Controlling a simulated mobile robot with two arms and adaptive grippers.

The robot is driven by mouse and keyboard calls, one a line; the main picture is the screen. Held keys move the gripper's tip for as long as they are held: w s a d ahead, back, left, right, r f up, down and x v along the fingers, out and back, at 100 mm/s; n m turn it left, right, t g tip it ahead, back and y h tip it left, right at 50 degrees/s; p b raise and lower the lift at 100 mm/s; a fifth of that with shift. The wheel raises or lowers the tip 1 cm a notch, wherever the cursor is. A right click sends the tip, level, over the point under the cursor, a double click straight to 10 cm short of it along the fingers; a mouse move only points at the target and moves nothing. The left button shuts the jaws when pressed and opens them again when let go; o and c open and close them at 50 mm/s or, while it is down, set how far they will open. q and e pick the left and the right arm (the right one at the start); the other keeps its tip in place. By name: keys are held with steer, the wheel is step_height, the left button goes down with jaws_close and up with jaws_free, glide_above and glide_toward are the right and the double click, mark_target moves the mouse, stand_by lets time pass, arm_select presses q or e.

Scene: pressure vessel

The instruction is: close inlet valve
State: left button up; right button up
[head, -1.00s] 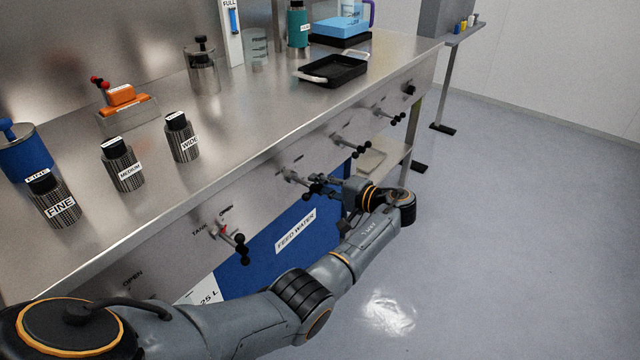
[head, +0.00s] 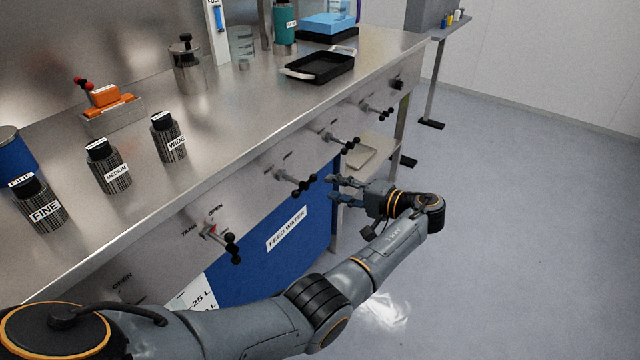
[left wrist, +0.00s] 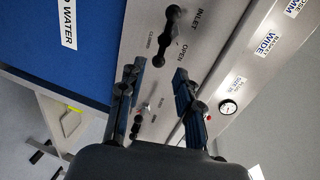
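The inlet valve's black handle (left wrist: 167,37) shows in the left wrist view beside the word INLET, between the words CLOSED and OPEN. Which word it is set to I cannot tell for sure. In the head view, the valve handle nearest my gripper (head: 298,182) sticks out of the bench's front panel. My left gripper (head: 334,189) is open and empty, its fingers pointing at that handle with a gap between. In the left wrist view its two fingers (left wrist: 156,76) are spread, with the handle beyond the tips. My right gripper is not in view.
Other valve handles stick out of the panel: one by TANK and OPEN (head: 229,246), others farther along (head: 343,141). A blue FEED WATER tank (head: 275,245) stands under the bench. Labelled cylinders and a black tray (head: 318,68) are on top. Floor to the right is clear.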

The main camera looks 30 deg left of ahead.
arm_select(q)
steer(key=v, duration=0.4)
stand_by(0.3)
